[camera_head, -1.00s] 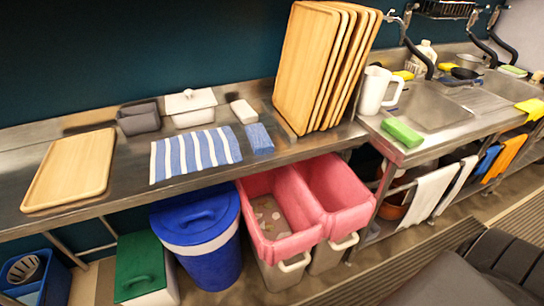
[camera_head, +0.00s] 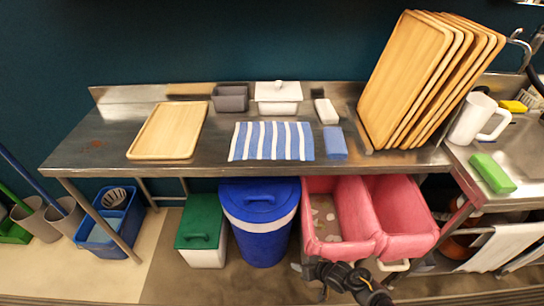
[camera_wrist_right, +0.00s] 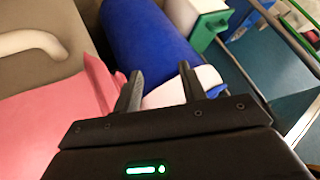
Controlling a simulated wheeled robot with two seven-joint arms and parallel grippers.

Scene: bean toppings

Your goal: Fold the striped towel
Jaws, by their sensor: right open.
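The blue-and-white striped towel (camera_head: 271,141) lies flat and spread out on the steel counter (camera_head: 225,167), close to its front edge. In the head view my right gripper (camera_head: 312,268) is low, in front of the pink bins, below the counter and well apart from the towel. The right wrist view shows its two dark fingers (camera_wrist_right: 160,82) apart with nothing held between them. The towel does not show in the wrist view. My left gripper is not in view.
A blue folded cloth (camera_head: 334,142) lies just right of the towel. A wooden tray (camera_head: 168,131) lies to its left. Behind are a grey container (camera_head: 230,99) and a white lidded box (camera_head: 278,98). Upright trays (camera_head: 404,80) stand right. Pink bins (camera_head: 345,215) and a blue bin (camera_head: 262,225) stand below.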

